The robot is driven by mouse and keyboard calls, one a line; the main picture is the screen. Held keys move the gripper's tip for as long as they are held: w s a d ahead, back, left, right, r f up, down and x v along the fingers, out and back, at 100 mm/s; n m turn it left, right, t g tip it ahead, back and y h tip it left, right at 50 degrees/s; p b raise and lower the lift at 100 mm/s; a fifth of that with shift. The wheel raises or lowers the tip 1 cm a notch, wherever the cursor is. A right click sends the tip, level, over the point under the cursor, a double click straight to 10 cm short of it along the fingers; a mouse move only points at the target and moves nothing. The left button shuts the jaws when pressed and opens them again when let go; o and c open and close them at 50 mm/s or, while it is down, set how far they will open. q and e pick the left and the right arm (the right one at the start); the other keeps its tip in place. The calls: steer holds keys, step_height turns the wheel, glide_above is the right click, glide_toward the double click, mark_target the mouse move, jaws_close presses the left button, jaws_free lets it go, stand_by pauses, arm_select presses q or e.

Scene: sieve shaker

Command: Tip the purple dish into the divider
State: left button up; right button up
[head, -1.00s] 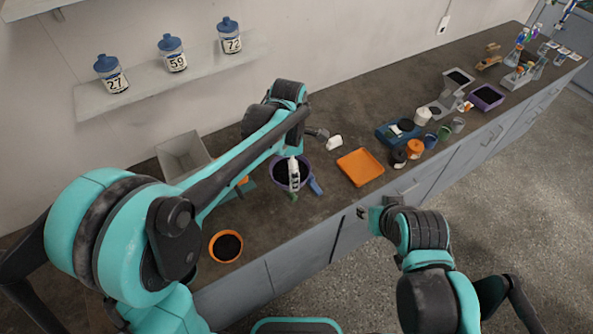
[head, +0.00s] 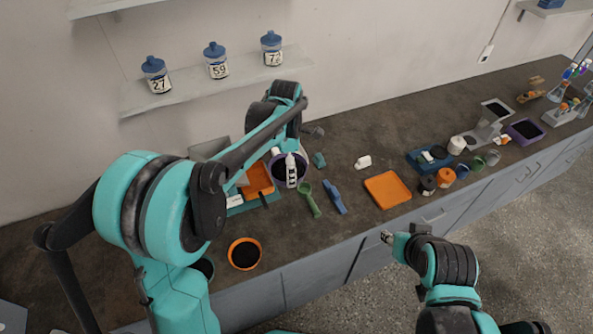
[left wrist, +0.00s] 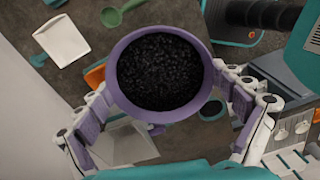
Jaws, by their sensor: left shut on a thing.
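The purple dish (head: 277,168) is filled with dark granules, which show clearly in the left wrist view. My left gripper (head: 291,172) is shut on the purple dish (left wrist: 122,95), with a finger on either side of its rim. The dish looks level and raised above the bench. Just left of it in the head view is a teal-based piece (head: 236,208) with an orange pan (head: 258,178), partly hidden by my arm. I cannot tell surely whether this is the divider. My right gripper (head: 388,237) is in front of the bench, and its jaws are too small to read.
A green scoop (head: 308,199) and a blue brush (head: 334,197) lie right of the dish. An orange dish (head: 244,254) of dark material is near the front edge. A grey bin (head: 208,148) is behind my left arm.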

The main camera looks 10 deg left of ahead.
arm_select(q)
steer(key=w+a+n+p, duration=0.1)
steer(key=w+a, duration=0.3)
steer(key=a, duration=0.3)
steer(key=w+a+n+p, duration=0.1)
steer(key=w+a, duration=0.3)
steer(key=a, duration=0.4)
steer(key=w+a+n+p, duration=0.1)
steer(key=w+a, duration=0.4)
steer(key=a, duration=0.3)
steer(key=shift+n+p, duration=0.3)
steer(key=shift+n, duration=0.1)
steer(key=shift+s+a+f+t+h+b, duration=0.35)
steer(key=shift+s+a+t+h+b, duration=1)
steer(key=shift+t+b, duration=2.45)
steer(key=shift+s+a+f+t+h+b, duration=0.4)
steer(key=shift+t+h+b, duration=2)
steer(key=shift+b, duration=2.55)
steer(key=shift+s+a+f+t+h+b, duration=0.3)
steer(key=shift+s+a+t+h+b, duration=0.95)
steer(key=shift+t+b, duration=2.6)
steer(key=shift+w+d+g+h+b, duration=0.3)
steer(key=shift+g+b, duration=0.2)
steer(key=shift+g, duration=0.05)
